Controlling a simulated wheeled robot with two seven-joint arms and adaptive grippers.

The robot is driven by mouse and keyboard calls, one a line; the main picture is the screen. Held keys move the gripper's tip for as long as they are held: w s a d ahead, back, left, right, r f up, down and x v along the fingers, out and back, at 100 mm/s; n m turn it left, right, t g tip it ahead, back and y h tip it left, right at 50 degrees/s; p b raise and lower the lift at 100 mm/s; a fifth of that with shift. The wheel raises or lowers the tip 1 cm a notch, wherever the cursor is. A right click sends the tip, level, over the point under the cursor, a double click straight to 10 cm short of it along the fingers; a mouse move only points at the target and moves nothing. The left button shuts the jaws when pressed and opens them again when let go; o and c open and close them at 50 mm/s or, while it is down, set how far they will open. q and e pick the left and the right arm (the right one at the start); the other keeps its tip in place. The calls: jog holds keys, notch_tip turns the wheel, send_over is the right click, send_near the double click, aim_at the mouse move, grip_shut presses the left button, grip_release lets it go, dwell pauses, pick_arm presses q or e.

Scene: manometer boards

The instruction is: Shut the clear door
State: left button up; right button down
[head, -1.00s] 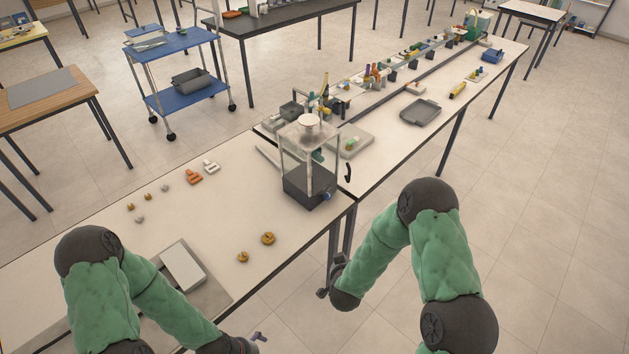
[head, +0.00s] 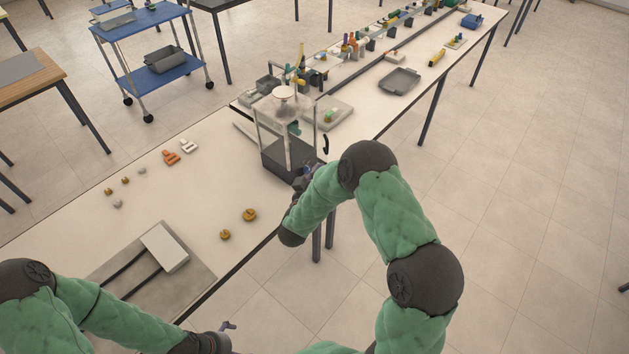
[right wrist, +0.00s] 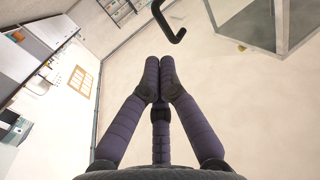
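A clear-walled box (head: 287,122) with a round white top and a dark grey base (head: 277,158) stands at the table's front edge. A black hooked handle (head: 325,144) sits just right of it, apart from its corner post; the clear door panel itself is hard to make out. In the right wrist view the handle (right wrist: 168,22) is ahead, left of the box frame (right wrist: 281,25). My right gripper (right wrist: 160,66) has its fingertips together, empty, short of the handle. In the head view it is near the base's front right corner, partly hidden. My left gripper (head: 226,328) is low, its fingers unclear.
A board with a pale block (head: 165,248) and brass weights (head: 249,214) lie on the near table. A tray (head: 400,81) and several small items line the table beyond. Open floor is on the right.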

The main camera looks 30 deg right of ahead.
aim_at(326, 139)
jog(key=x, duration=0.7)
jog(key=shift+w+b, duration=0.15)
jog(key=shift+b, duration=0.3)
jog(key=shift+d+f, duration=0.1)
jog(key=shift+d, duration=0.15)
jog(key=shift+w+d+n+t+y+b, duration=0.2)
jog(key=shift+w+n+t+y+b, duration=0.1)
jog(key=shift+n+t+y, duration=0.1)
jog(key=shift+d, duration=0.1)
jog(key=w+n+t+y+b, duration=0.1)
jog(key=y+b, duration=0.1)
jog(key=w+d+n+t+y+b, duration=0.1)
jog(key=w+n+y+b, duration=0.1)
jog(key=w+d+n+t+y+b, duration=0.1)
jog(key=w+n+t+y+b, duration=0.1)
jog(key=y, duration=0.1)
jog(key=shift+d+f, duration=0.1)
jog(key=shift+d, duration=0.15)
jog(key=shift+w+b, duration=0.55)
jog(key=shift+b, duration=0.05)
jog(key=shift+w, duration=0.1)
